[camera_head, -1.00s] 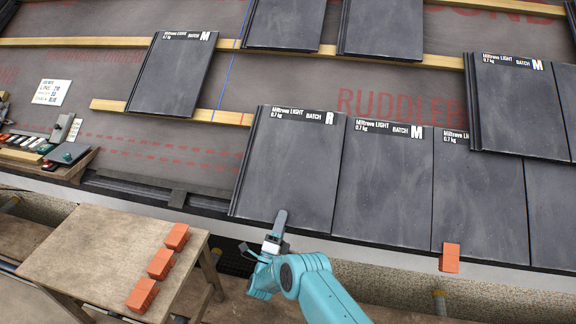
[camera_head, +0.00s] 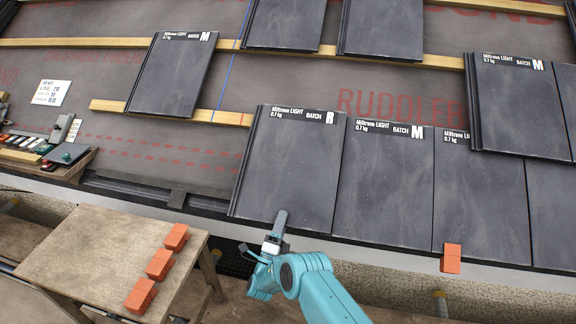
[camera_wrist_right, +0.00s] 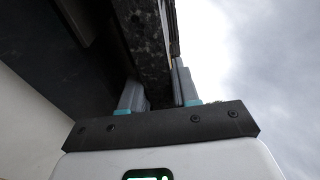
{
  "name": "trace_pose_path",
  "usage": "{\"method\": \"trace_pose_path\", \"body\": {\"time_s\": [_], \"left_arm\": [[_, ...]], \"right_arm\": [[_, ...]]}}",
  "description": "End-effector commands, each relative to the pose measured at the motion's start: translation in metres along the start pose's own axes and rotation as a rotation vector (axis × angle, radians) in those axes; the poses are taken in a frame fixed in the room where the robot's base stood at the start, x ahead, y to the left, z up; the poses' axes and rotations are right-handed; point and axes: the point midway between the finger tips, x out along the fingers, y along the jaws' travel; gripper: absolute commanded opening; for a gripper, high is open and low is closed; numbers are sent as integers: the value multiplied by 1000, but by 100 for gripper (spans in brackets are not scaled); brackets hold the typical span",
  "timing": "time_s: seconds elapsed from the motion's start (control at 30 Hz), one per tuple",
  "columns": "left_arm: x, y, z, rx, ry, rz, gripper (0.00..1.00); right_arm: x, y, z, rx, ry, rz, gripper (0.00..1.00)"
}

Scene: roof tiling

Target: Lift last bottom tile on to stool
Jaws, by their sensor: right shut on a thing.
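The last bottom tile (camera_head: 290,165) is dark grey, labelled "Miltrove LIGHT BATCH R", and lies at the left end of the bottom row in the head view. My right gripper (camera_head: 280,222) is shut on its lower edge. In the right wrist view the gripper (camera_wrist_right: 155,90) has one finger on each side of the tile's edge (camera_wrist_right: 148,45). The stool (camera_head: 85,255) stands at the lower left, with several orange blocks (camera_head: 160,264) along its right side. My left gripper is out of view.
A tile marked M (camera_head: 380,185) adjoins the held tile on its right. Another M tile (camera_head: 172,75) lies higher at the left. A wooden batten (camera_head: 110,106) runs behind the row. An orange block (camera_head: 452,258) sits at the eave. The stool's left part is clear.

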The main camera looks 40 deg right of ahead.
Motion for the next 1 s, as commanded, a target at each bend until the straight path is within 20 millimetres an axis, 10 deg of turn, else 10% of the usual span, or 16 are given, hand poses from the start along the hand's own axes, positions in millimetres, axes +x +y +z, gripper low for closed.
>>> {"method": "trace_pose_path", "body": {"time_s": [1.0], "left_arm": [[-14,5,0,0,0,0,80]], "right_arm": [[3,-17,1,3,2,-7,0]]}}
